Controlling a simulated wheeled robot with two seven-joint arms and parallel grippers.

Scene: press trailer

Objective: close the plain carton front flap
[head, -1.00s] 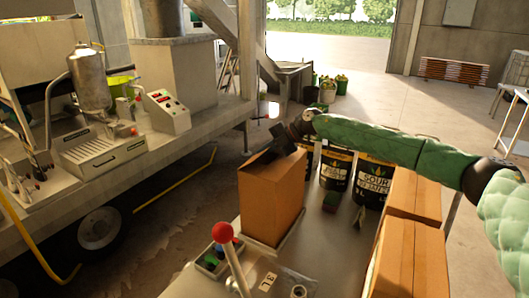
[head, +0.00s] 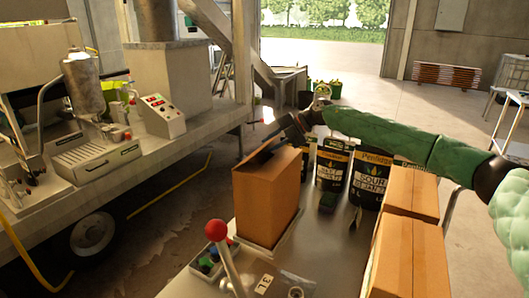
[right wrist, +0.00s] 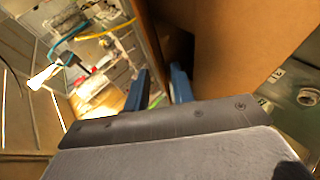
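The plain orange-brown carton (head: 265,205) stands upright on the metal table in the head view. My right gripper (head: 268,150) is at its top edge, coming from the far right side, and hides part of the opening. In the right wrist view, the gripper's two blue fingertips (right wrist: 160,88) stand apart, with the edge of a brown carton panel (right wrist: 152,40) between or just beyond them. A larger carton panel (right wrist: 230,45) fills the right, with a dark gap beside it. I cannot tell which panel is the front flap. My left gripper is not in view.
Two closed cartons (head: 410,245) stand right of the carton. Black labelled drums (head: 333,165) stand behind it. A red-knobbed lever (head: 216,231) and a tray of coloured pieces (head: 207,259) are in front. A trailer bench (head: 125,150) with machines runs along the left.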

